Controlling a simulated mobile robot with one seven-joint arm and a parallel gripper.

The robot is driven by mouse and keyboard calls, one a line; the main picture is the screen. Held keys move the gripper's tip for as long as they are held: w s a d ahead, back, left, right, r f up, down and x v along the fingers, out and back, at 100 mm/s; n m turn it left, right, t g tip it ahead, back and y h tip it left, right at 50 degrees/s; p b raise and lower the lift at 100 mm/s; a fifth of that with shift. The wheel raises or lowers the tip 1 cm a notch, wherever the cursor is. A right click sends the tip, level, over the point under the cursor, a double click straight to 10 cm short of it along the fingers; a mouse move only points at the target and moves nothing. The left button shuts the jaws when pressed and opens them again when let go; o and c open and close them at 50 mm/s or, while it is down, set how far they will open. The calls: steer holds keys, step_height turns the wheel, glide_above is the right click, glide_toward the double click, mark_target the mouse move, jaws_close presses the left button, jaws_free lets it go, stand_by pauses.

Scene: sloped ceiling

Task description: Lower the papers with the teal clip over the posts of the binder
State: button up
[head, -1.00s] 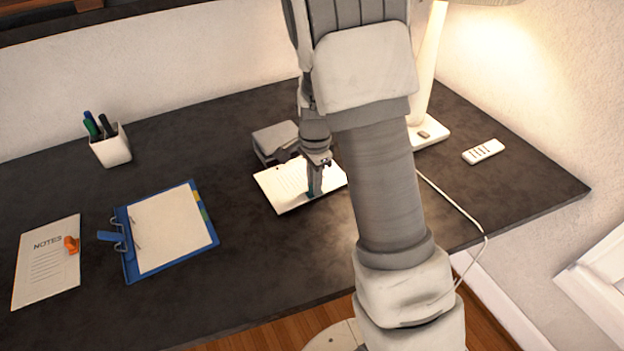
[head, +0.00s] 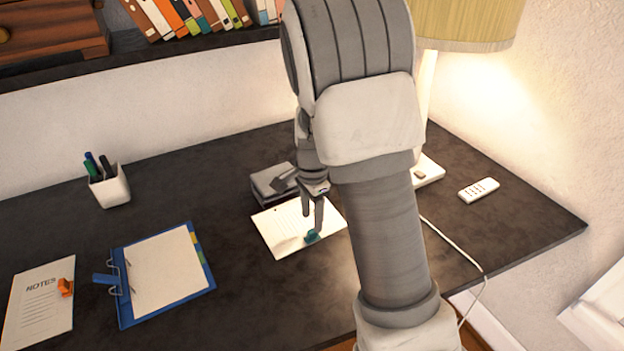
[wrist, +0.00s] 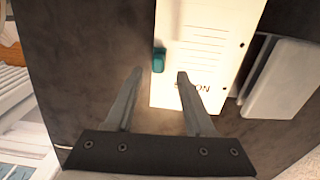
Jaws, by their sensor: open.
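The white papers (head: 283,232) lie flat on the dark desk, with a teal clip (head: 312,237) on their near edge. In the wrist view the papers (wrist: 205,45) show printed lines, and small holes along the right edge. The teal clip (wrist: 159,60) is on their left edge. My gripper (head: 312,217) is open and empty, just above the clip. In the wrist view the clip lies ahead, between my gripper's fingertips (wrist: 160,75). The blue binder (head: 125,312) lies open to the left, with a white sheet on it and metal posts (head: 119,277) along its left side.
A grey box-like object (head: 272,181) sits just behind the papers. A notes sheet (head: 38,308) with an orange clip lies left of the binder. A pen cup (head: 109,187) stands behind it. A lamp base (head: 428,170), cable and remote (head: 479,190) are at right. Desk between binder and papers is clear.

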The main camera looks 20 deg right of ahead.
step_height(320, 180, up, 13)
steer(key=p, duration=0.2)
steer(key=s+a+r+n+t+p, duration=0.1)
steer(key=s+r+n+t, duration=0.1)
steer(key=s+r+n, duration=0.5)
steer(key=s+a+r+n+t+p, duration=0.1)
steer(key=s+r+n, duration=0.6)
steer(key=s, duration=0.8)
steer(key=n+t+p, duration=0.1)
steer(key=t, duration=0.1)
steer(key=shift+s+a+r+t+p, duration=0.15)
steer(key=shift+s+r+t+p, duration=0.05)
steer(key=shift+r+t+p, duration=0.1)
